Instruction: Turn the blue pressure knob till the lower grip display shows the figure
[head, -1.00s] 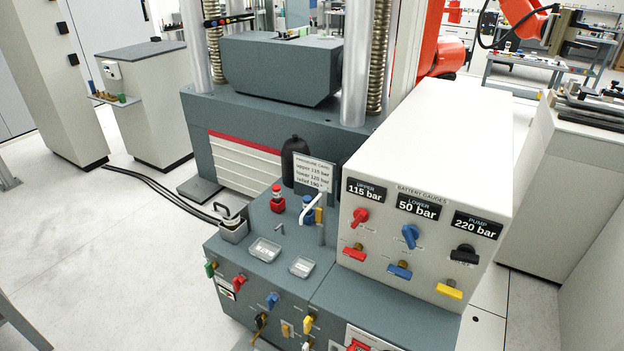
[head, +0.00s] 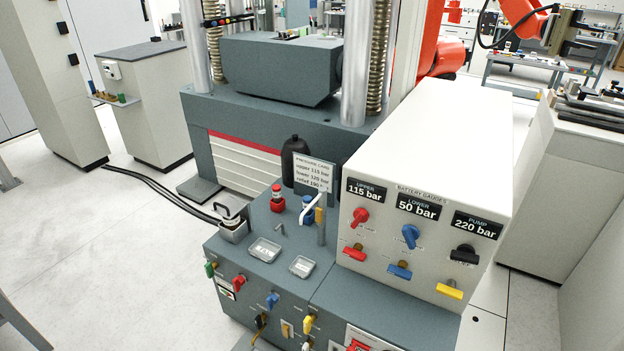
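The blue pressure knob (head: 410,236) is on the sloped front of the white gauge box, under the lower grip display (head: 417,207). That display reads 50 bar. The pressure card (head: 313,172) stands left of the box and reads upper 115 bar, lower 120 bar; its last line seems to be relief 190. The upper display (head: 367,192) reads 115 bar, with a red knob (head: 360,217) below it. The pump display (head: 476,225) reads 220 bar. Neither of my grippers is in view, and nothing touches the blue knob.
A blue lever (head: 399,270), a red lever (head: 355,253), a yellow lever (head: 450,289) and a black knob (head: 465,254) surround the blue knob on the gauge box (head: 440,130). Floor at left is open.

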